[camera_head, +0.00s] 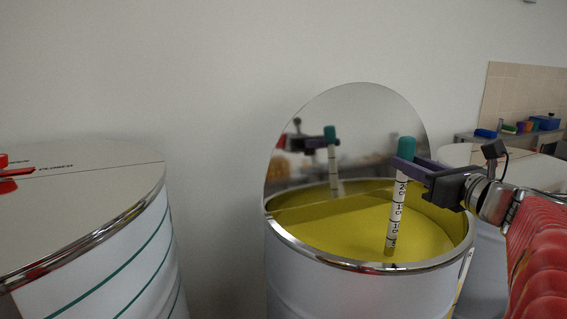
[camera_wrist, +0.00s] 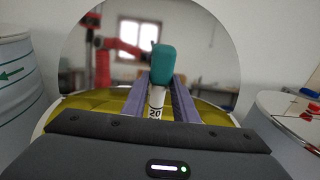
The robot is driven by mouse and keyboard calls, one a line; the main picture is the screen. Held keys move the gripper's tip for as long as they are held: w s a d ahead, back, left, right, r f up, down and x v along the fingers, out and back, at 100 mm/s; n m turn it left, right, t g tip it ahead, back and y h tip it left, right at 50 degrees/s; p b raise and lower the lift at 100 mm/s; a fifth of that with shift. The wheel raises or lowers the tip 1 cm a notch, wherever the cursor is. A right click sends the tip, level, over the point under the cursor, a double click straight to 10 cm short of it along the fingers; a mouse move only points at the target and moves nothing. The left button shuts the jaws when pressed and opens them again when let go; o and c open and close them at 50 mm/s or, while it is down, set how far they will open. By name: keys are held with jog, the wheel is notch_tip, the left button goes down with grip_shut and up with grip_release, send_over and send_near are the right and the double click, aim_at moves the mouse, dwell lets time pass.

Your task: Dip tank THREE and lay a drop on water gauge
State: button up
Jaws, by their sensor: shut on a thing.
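My gripper (camera_head: 404,163) is shut on a white dipstick (camera_head: 395,212) with black marks and a teal cap, just below the cap. The dipstick stands nearly upright inside the open tank (camera_head: 350,261). Its lower end meets the yellow liquid (camera_head: 335,228); I cannot tell how deep it goes. In the wrist view the teal cap (camera_wrist: 163,62) stands between my purple fingers, with the mark 20 below it. The tank's half lid (camera_head: 345,125) is raised and mirrors the dipstick and arm. No tank number is readable, and I cannot make out a water gauge.
A closed tank (camera_head: 75,200) with a red handle stands at the left. Another closed tank (camera_head: 480,155) stands behind my arm at the right. A far bench (camera_head: 500,141) holds small coloured items. A gap separates the left and middle tanks.

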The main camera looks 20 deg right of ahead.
notch_tip(320, 180, up, 14)
jog(key=shift+f, duration=0.15)
dwell(2.2)
dwell(1.0)
